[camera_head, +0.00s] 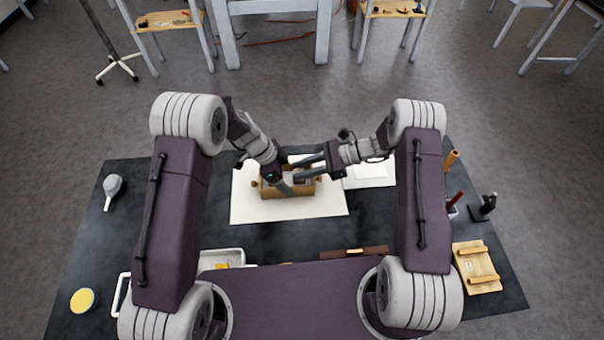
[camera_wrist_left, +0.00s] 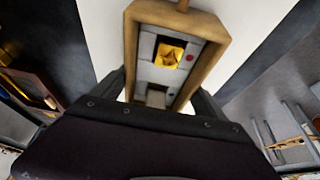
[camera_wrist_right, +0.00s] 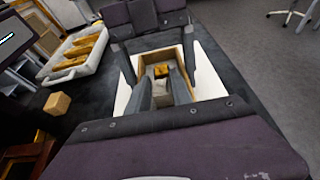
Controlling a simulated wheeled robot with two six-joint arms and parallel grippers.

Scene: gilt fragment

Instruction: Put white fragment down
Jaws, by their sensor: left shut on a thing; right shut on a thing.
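A small wooden box (camera_head: 271,192) with pale walls lies on a white sheet (camera_head: 245,212) in the middle of the table. My left gripper (camera_wrist_left: 160,95) is shut across the box, one dark finger along each outer side. Inside, the left wrist view shows pale grey pieces, a gold piece (camera_wrist_left: 171,55) and a red dot. My right gripper (camera_wrist_right: 161,88) reaches into the box, shut on a white fragment (camera_wrist_right: 160,89). The gold piece also shows just beyond it in the right wrist view (camera_wrist_right: 161,70). The fingers hide part of the fragment and what lies below it.
A second white sheet (camera_head: 368,176) lies to the right.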

